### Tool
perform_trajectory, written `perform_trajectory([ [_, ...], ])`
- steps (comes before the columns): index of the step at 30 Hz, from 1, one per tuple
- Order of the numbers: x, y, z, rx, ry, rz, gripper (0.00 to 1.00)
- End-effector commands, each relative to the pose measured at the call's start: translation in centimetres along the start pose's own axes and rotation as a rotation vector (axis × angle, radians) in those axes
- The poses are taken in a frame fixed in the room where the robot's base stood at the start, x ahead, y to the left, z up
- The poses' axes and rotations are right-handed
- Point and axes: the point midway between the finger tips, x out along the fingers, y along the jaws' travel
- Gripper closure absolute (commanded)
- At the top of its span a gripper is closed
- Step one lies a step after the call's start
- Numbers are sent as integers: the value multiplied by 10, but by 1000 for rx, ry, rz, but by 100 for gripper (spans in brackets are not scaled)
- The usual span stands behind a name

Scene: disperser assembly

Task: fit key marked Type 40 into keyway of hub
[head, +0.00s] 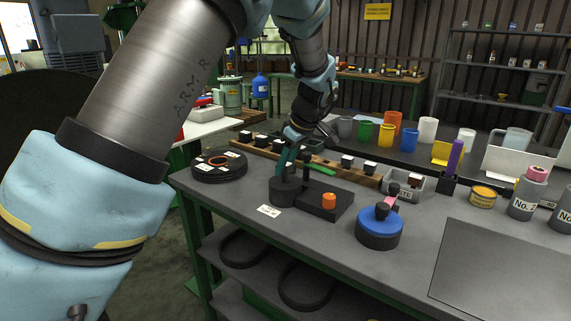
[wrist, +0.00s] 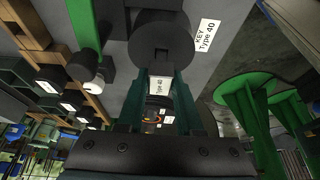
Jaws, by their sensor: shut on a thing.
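The hub (head: 284,192) is a dark round piece at the left end of a black base on the grey workbench. In the wrist view the hub (wrist: 160,30) is a dark disc just beyond my fingertips. My gripper (head: 285,168) has green fingers and points down at the hub. In the wrist view my gripper (wrist: 165,88) is shut on a small dark key (wrist: 158,80) with a white label. A bench label (wrist: 208,37) reads KEY Type 40.
An orange cap (head: 329,201) sits on the black base (head: 335,190) beside the hub. A blue-topped round part (head: 379,230) stands to the right. A wooden rack (head: 325,168) with several white-labelled pieces runs behind.

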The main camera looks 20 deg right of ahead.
Motion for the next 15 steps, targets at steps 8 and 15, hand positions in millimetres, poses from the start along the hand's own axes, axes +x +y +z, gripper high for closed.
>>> perform_trajectory([
  [8,7,0,3,0,0,1,100],
  [15,12,0,5,0,0,1,100],
])
